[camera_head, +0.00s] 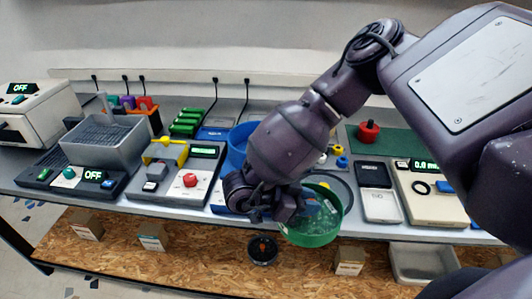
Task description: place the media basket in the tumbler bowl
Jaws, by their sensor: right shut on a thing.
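The media basket (310,238) is a round green container with pale, glassy-looking media inside. It is in the middle of the view, at the front edge of the table. My right gripper (287,208) is shut on its left side; the fingers are dark and partly hidden against the rim. A blue round bowl (236,146), which looks like the tumbler bowl, stands behind my right forearm, to the left of and farther back than the basket. My arm hides its right side and much of its opening. My left gripper is not in view.
A grey control unit with a red button (190,180) stands left of the bowl, beside a grey washing tray (104,140). A black-and-white scale (380,204) is right of the basket. A wooden lower shelf (205,258) holds small boxes and a dark round container (262,249).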

